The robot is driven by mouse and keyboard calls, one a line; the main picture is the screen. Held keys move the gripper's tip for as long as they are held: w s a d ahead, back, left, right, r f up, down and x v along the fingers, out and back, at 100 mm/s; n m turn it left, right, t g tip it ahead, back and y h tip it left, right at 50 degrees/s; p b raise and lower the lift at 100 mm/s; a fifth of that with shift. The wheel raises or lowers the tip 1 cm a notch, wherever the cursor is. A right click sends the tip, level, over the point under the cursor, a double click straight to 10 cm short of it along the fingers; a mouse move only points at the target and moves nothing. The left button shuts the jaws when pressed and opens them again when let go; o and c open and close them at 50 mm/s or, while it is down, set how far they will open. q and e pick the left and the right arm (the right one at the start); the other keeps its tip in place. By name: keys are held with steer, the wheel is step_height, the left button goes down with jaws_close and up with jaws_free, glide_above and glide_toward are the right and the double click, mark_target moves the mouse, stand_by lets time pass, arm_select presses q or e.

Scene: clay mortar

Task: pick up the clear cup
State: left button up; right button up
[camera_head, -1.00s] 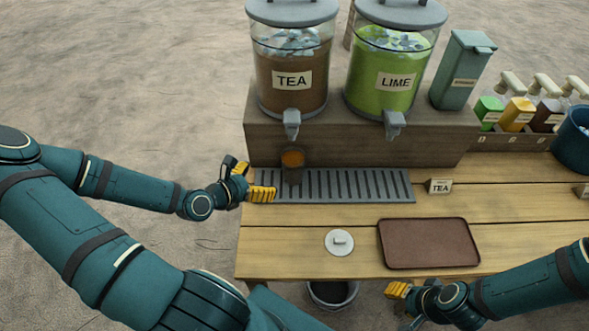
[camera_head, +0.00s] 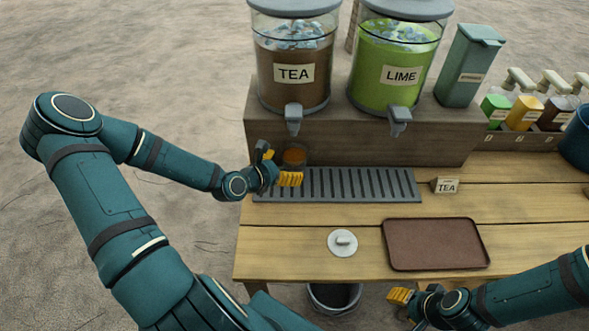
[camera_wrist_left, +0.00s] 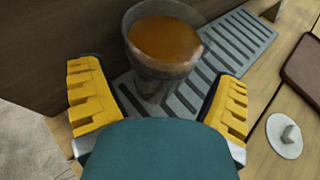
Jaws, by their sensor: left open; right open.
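The clear cup (camera_head: 294,157) holds orange-brown tea and stands on the grey slotted drip tray (camera_head: 345,186) below the tea dispenser's tap. In the left wrist view the cup (camera_wrist_left: 160,65) is upright, just beyond and between my left gripper's yellow fingers. My left gripper (camera_head: 279,167) is open at the cup's left side, and it also shows in the left wrist view (camera_wrist_left: 160,105). In the head view its fingers hide the cup's lower part. My right gripper (camera_head: 402,306) is open and empty, low in front of the table's front edge.
The tea dispenser (camera_head: 293,74) and lime dispenser (camera_head: 398,76) stand on a wooden block behind the cup. A white lid (camera_head: 342,243) and a brown tray (camera_head: 436,244) lie in front. A TEA sign (camera_head: 446,186) stands right of the drip tray.

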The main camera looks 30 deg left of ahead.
arm_select(q)
steer(key=shift+b+x, duration=0.5)
steer(key=shift+x, duration=1.35)
steer(key=shift+c, duration=0.4)
steer(key=shift+d, duration=0.1)
steer(key=c, duration=1)
steer(key=shift+r, duration=0.1)
